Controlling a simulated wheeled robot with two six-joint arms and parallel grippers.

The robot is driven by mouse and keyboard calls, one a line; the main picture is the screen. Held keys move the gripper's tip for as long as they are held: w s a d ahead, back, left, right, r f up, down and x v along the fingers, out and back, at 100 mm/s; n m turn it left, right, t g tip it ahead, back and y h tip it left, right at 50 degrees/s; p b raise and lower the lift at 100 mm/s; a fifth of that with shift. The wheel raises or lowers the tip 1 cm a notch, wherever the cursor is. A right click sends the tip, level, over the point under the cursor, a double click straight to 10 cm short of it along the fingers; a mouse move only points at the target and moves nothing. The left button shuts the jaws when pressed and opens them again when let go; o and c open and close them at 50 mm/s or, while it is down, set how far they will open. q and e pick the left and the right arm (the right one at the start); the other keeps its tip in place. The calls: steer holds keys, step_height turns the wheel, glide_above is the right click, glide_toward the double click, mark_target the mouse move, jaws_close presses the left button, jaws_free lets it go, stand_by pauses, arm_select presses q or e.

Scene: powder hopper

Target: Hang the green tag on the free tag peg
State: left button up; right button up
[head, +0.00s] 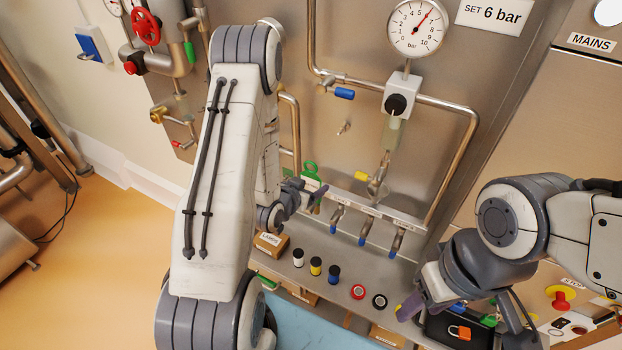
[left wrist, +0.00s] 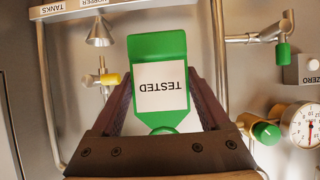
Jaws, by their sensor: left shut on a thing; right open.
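My left gripper (head: 306,193) is shut on the green tag (head: 311,172), which stands up from its fingers in front of the steel panel. In the left wrist view the green tag (left wrist: 160,45) sits between the two jaws, its white label reading TESTED upside down. My right gripper (head: 462,322) is open at the lower right, over the bench by a dark box. A small metal fitting (head: 345,128) sticks out of the panel; I cannot tell whether it is the tag peg. No other peg shows clearly.
A pressure gauge (head: 418,28) and bent pipes cover the panel. Several blue-tipped taps (head: 366,230) line the ledge. Caps and a small carton (head: 270,243) stand on the bench. An orange padlock (head: 460,332) lies near my right gripper. A yellow-handled valve (left wrist: 106,79) shows beside the tag.

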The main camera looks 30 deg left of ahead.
arm_select(q)
steer(key=shift+s+r+p, duration=0.15)
steer(key=shift+s+p, duration=0.5)
steer(key=shift+p, duration=0.85)
steer(key=shift+s, duration=0.25)
steer(key=s+p, duration=0.3)
steer(key=s, duration=0.1)
steer(key=shift+s, duration=0.2)
